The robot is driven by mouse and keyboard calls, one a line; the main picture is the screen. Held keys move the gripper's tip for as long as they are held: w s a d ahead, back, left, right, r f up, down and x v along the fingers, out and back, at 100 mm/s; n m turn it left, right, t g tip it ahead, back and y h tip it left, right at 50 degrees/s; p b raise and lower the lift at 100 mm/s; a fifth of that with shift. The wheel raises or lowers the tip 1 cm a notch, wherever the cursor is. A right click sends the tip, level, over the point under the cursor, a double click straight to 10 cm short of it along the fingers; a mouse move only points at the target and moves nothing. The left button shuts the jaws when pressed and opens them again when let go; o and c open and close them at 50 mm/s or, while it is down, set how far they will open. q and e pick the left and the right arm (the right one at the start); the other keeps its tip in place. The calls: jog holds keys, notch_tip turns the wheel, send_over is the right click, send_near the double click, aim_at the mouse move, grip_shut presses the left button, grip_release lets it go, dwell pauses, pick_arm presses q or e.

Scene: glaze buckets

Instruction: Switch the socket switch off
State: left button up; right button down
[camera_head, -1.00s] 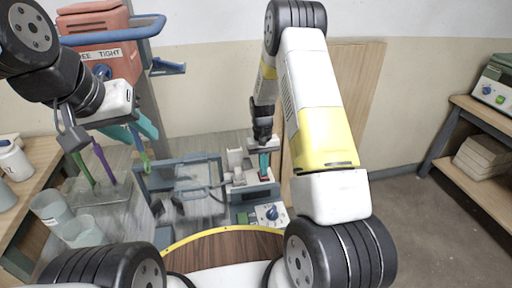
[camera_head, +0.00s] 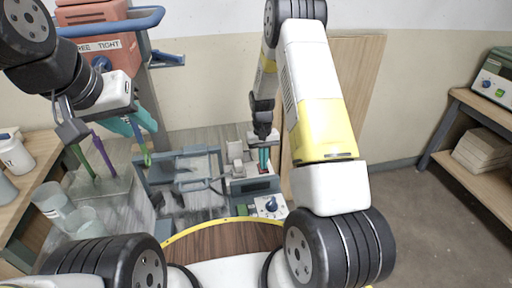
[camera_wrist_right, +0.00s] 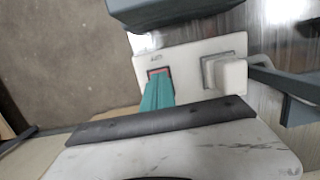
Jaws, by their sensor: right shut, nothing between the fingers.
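The socket switch (camera_wrist_right: 158,73) is a small red rocker in a dark frame on the white socket plate (camera_wrist_right: 188,60). In the head view the red switch (camera_head: 264,170) shows at the fingertips of my right gripper (camera_head: 264,163). My right gripper's teal fingers (camera_wrist_right: 157,94) are closed together with nothing between them. Their tips are at the rocker's lower edge in the wrist view and hide part of it; I cannot tell whether they press it. My left gripper (camera_head: 134,124) hangs at the upper left, away from the socket; its finger gap is unclear.
A white plug (camera_wrist_right: 228,74) with a grey cable sits beside the switch. A control box with a blue knob (camera_head: 271,204) stands in front. A grey metal frame (camera_head: 184,169) is left of the socket. Cups (camera_head: 50,201) and colored-handled tools (camera_head: 103,153) stand further left.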

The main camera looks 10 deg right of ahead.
jog(key=shift+w+f, duration=0.15)
jog(key=shift+f, duration=0.3)
jog(key=shift+w, duration=0.1)
jog(key=shift+r, duration=0.25)
notch_tip(320, 180, up, 14)
jog(key=w, duration=0.2)
jog(key=shift+w+r, duration=0.15)
jog(key=shift+a, duration=0.1)
